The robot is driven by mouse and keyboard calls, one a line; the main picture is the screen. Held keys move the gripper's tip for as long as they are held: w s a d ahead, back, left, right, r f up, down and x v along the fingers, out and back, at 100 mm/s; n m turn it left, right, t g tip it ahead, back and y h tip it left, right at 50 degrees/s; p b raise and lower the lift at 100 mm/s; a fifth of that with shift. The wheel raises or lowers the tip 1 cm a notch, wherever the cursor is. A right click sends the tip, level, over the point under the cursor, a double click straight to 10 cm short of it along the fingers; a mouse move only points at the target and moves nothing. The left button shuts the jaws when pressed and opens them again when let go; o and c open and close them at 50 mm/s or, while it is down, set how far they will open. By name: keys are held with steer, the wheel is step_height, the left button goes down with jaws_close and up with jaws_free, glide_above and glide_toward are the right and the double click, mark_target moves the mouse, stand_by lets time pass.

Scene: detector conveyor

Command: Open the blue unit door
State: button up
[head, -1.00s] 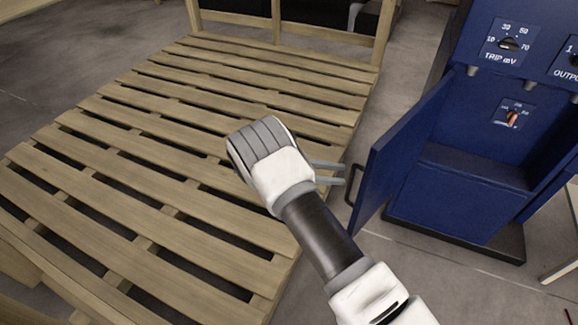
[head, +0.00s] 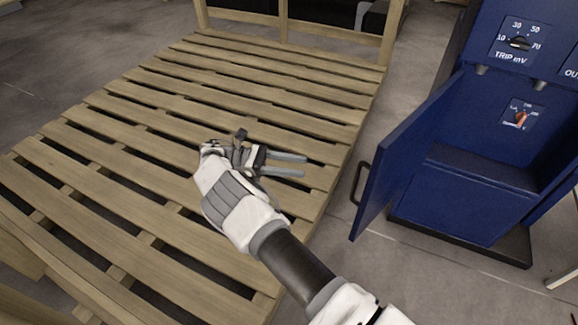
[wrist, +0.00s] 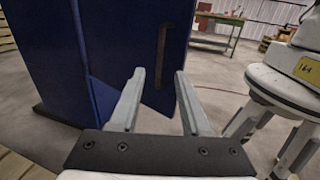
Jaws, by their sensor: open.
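The blue unit (head: 470,190) stands at the right in the head view. Its blue door (head: 405,160) is swung open towards the left, showing the inside with a small dial (head: 520,117). A dark handle (head: 360,184) sits on the door's outer face near its free edge. My gripper (head: 303,165) is open and empty, left of the handle and apart from it, over the pallet. In the wrist view the two fingers (wrist: 155,80) point towards the blue door (wrist: 130,50), with the dark handle (wrist: 161,55) beyond them.
A slatted wooden pallet (head: 150,150) fills the left and middle of the head view. A TRIP mV dial (head: 519,43) is on the unit's upper panel. Bare floor lies between pallet and unit.

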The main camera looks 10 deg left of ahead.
steer(key=shift+a, duration=0.75)
steer(key=shift+d, duration=0.1)
